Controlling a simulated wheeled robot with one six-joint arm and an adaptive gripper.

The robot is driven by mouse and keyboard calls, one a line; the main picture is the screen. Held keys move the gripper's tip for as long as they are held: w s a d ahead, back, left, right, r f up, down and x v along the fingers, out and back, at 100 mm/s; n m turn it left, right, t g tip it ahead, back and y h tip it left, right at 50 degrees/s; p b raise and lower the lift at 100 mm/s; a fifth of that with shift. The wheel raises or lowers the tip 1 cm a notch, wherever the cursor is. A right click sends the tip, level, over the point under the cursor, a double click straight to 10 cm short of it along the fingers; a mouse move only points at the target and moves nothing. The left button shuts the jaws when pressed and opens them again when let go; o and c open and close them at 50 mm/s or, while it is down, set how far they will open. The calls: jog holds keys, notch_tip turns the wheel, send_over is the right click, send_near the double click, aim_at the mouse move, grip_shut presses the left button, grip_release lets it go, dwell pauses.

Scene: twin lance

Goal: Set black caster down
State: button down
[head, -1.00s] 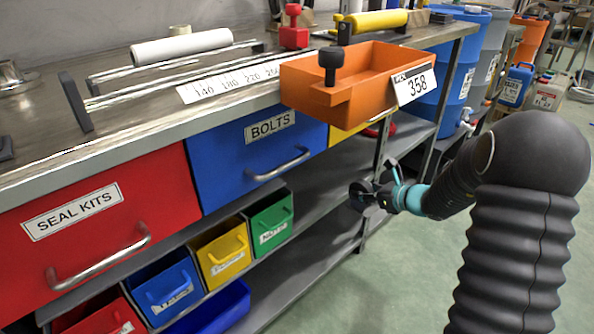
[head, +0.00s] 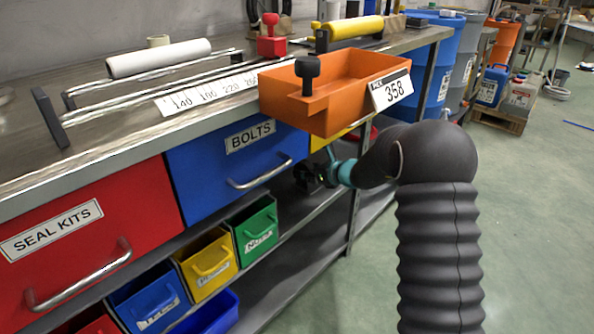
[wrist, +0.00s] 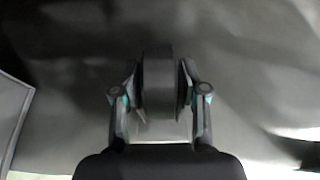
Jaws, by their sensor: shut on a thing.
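My gripper (head: 322,176) is shut on the black caster (head: 305,178), in front of the bench below the orange bin and right of the blue BOLTS drawer. In the wrist view the caster (wrist: 158,84) is a dark wheel seen edge-on between the two fingers of my gripper (wrist: 160,92). The caster is held in the air; a blurred grey surface fills the wrist background, and its distance cannot be told.
The orange bin (head: 345,118) marked 358 juts past the bench edge above my gripper. Blue (head: 215,165) and red (head: 85,235) drawers line the front. Small bins (head: 208,265) stand on the shelf below. The lower shelf (head: 290,265) has a bare stretch. Green floor lies open at right.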

jog(key=shift+w+a, duration=0.25)
jog(key=shift+a, duration=0.1)
jog(key=x, duration=0.3)
jog(key=shift+r, duration=0.1)
jog(key=shift+f, duration=0.2)
jog(key=shift+f, duration=0.15)
jog(key=c, duration=0.6)
grip_release()
